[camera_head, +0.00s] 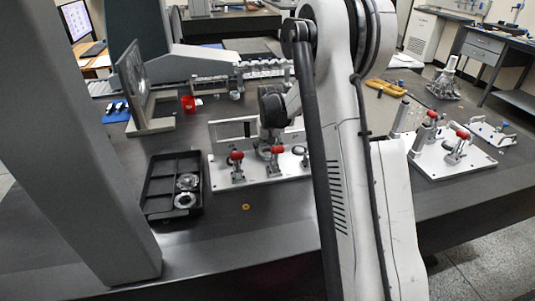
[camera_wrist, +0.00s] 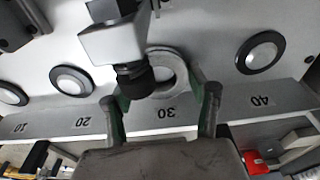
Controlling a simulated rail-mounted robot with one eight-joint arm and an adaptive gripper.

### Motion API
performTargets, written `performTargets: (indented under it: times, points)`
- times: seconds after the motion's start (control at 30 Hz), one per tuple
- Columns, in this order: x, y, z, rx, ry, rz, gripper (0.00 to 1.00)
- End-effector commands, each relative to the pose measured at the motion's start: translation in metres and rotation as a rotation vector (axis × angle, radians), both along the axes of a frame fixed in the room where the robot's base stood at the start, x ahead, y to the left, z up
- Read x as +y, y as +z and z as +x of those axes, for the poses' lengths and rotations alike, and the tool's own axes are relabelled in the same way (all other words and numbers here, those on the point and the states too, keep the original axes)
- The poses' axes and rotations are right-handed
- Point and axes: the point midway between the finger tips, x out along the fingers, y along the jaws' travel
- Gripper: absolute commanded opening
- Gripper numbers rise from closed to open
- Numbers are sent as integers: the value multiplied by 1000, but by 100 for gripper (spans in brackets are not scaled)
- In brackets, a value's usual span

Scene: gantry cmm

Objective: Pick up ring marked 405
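In the wrist view a plain metal ring (camera_wrist: 181,66) lies flat on the white fixture plate by the label 30, partly covered by a clamp arm with a dark tip (camera_wrist: 130,60). No 405 marking is readable. My gripper (camera_wrist: 160,95) has its two green-padded fingers apart, with the ring seen between and just beyond them. I cannot tell the height left above the plate. In the head view my gripper is mostly hidden by my arm at the fixture plate (camera_head: 218,172). Two metal rings (camera_head: 187,182) (camera_head: 185,201) lie in the black tray (camera_head: 149,205), their markings unreadable.
Red-handled clamps (camera_head: 237,157) stand on the fixture plate near my gripper. Black-rimmed discs (camera_wrist: 260,52) (camera_wrist: 72,80) flank the ring. A second clamp plate (camera_head: 440,163) stands at right. A small brass ring (camera_head: 246,207) lies on the table's clear front strip.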

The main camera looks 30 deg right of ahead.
Motion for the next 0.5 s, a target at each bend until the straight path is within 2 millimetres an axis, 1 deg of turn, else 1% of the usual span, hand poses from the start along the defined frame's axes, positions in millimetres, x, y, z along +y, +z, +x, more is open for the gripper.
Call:
performTargets:
  times: [0.03, 0.2, 0.27, 0.5]
  points:
    - [0, 0, 0, 0, 0, 0, 41]
    - [0, 0, 0, 0, 0, 0, 18]
    - [0, 0, 0, 0, 0, 0, 12]
    - [0, 2, 0, 0, 0, 0, 12]
